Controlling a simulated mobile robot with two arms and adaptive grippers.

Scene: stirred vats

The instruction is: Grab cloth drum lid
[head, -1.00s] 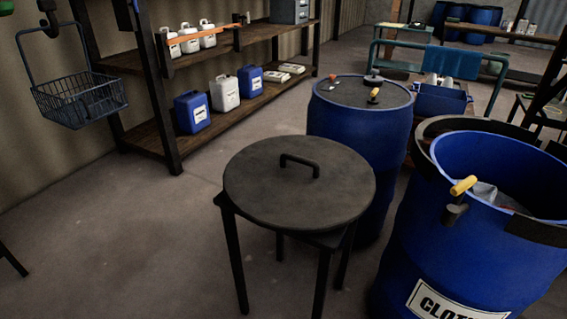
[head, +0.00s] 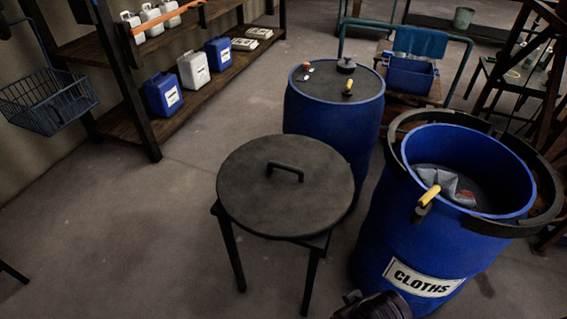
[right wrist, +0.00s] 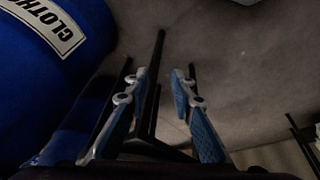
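The drum lid (head: 285,205) is a dark grey round disc with a black bar handle (head: 285,172) on top. It lies flat on a black-legged stool (head: 228,245). The blue drum labelled CLOTHS (head: 395,240) stands open to its right, with grey cloth (head: 448,184) inside. A dark ring (head: 545,205) with a yellow-handled lever (head: 428,196) sits around its top. In the right wrist view my right gripper (right wrist: 159,82) is open and empty, with stool legs beyond the fingers and the drum at left. My left gripper is not in view.
A closed blue drum (head: 330,110) stands behind the stool. A shelf (head: 130,115) with several canisters runs along the left wall, near a hanging wire basket (head: 48,98). The floor left of the stool is clear. A dark part, apparently my right arm, shows at the bottom edge.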

